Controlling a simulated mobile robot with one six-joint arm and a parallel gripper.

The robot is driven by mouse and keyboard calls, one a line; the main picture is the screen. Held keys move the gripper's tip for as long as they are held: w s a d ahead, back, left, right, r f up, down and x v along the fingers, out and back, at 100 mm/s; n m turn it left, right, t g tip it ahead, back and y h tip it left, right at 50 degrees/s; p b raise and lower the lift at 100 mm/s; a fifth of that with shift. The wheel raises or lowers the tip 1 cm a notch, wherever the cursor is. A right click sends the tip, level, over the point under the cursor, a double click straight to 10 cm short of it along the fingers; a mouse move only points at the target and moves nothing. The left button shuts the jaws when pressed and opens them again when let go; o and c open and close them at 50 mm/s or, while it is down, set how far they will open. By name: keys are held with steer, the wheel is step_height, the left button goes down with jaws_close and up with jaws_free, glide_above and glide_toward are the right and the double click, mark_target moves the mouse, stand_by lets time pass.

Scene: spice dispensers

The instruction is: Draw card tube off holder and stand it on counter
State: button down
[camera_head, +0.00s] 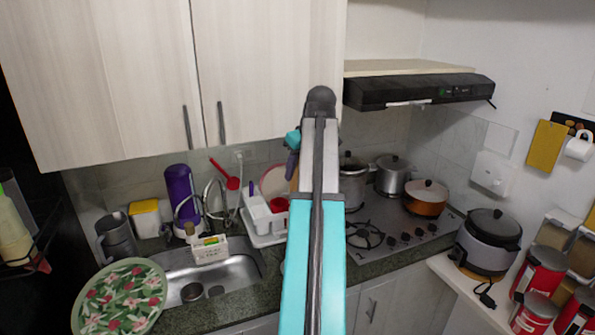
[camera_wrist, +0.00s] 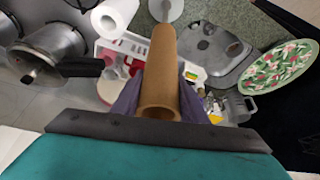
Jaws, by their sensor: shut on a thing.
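The brown card tube (camera_wrist: 162,60) is between the two purple fingers of my gripper (camera_wrist: 159,98) in the wrist view. My gripper is shut on it, and its open near end faces the camera. Just beyond its far end is a pale round disc with a thin rod, probably the holder (camera_wrist: 166,12). I cannot tell whether the rod still reaches into the tube. In the head view my gripper (camera_head: 292,155) is mostly behind my arm, and the tube is largely hidden there.
A white roll (camera_wrist: 113,16) stands close to the tube. A white dish rack (camera_head: 265,222) is beside the sink (camera_head: 215,285). The stove (camera_head: 385,230) with pots is to the right, and a floral plate (camera_head: 120,298) is at left. Wall cabinets (camera_head: 150,70) hang above.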

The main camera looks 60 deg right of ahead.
steer(key=shift+r+p, duration=0.8)
steer(key=shift+r, duration=0.9)
stand_by(0.4)
steer(key=shift+r, duration=0.1)
stand_by(0.4)
steer(key=shift+r, duration=1.9)
